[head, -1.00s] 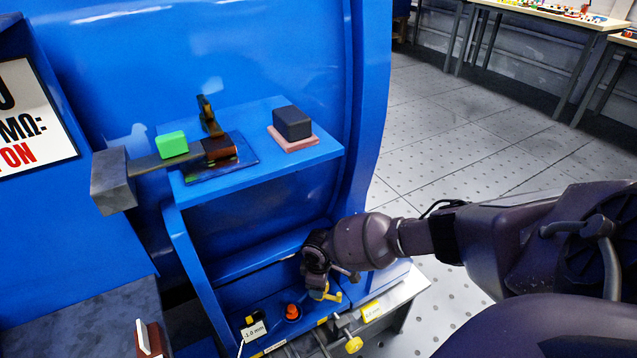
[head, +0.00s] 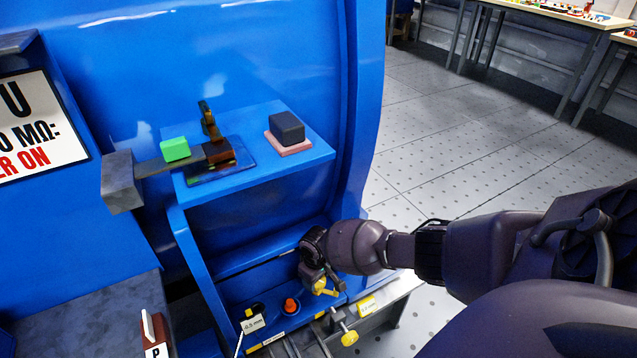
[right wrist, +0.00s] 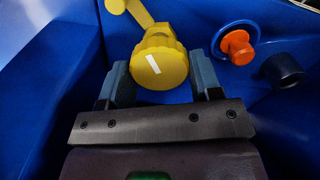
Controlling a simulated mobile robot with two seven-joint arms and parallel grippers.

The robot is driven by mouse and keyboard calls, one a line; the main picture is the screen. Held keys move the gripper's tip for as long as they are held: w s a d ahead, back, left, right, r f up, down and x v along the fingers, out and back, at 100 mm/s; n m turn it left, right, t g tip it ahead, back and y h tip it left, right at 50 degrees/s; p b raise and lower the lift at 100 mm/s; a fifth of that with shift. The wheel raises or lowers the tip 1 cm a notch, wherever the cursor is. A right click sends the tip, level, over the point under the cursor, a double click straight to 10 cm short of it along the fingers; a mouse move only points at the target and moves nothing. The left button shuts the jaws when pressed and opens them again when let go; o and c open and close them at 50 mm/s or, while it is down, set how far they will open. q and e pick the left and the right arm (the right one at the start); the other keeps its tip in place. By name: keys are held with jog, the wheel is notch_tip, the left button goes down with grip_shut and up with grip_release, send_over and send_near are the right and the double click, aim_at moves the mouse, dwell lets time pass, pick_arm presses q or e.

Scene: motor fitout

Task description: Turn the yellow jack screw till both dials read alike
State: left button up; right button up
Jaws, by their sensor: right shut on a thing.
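The yellow jack screw's round knob (right wrist: 158,62), with a white mark on its face, sits between the fingers of my right gripper (right wrist: 160,80), which is shut on it. In the head view my right gripper (head: 318,278) is low at the blue housing, and part of the yellow knob (head: 321,287) shows below it. A white readout (head: 252,324) at the lower left seems to read about 0.5 mm, with any sign unclear. My left gripper is not in view.
An orange button (head: 291,305) is left of the gripper, also in the wrist view (right wrist: 237,47), with a dark cap (right wrist: 283,70) beside it. A second yellow knob (head: 349,339) is at the front. A blue shelf (head: 252,178) above bears a green block (head: 175,149) and a dark block (head: 287,127).

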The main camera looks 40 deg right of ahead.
jog(key=m+p, duration=0.1)
jog(key=m, duration=0.3)
jog(key=shift+r, duration=0.1)
jog(key=m+p, duration=0.1)
jog(key=m, duration=0.8)
jog(key=m+p, duration=0.1)
jog(key=m, duration=0.1)
jog(key=shift+s+f+m, duration=0.15)
jog(key=shift+f+m, duration=0.05)
jog(key=shift+m, duration=0.1)
jog(key=m, duration=0.3)
jog(key=shift+m, duration=0.4)
jog(key=m, duration=0.3)
jog(key=shift+s+m, duration=0.1)
jog(key=shift+m, duration=0.2)
jog(key=m, duration=0.3)
jog(key=shift+s+f+m, duration=0.1)
jog(key=shift+m, duration=1.8)
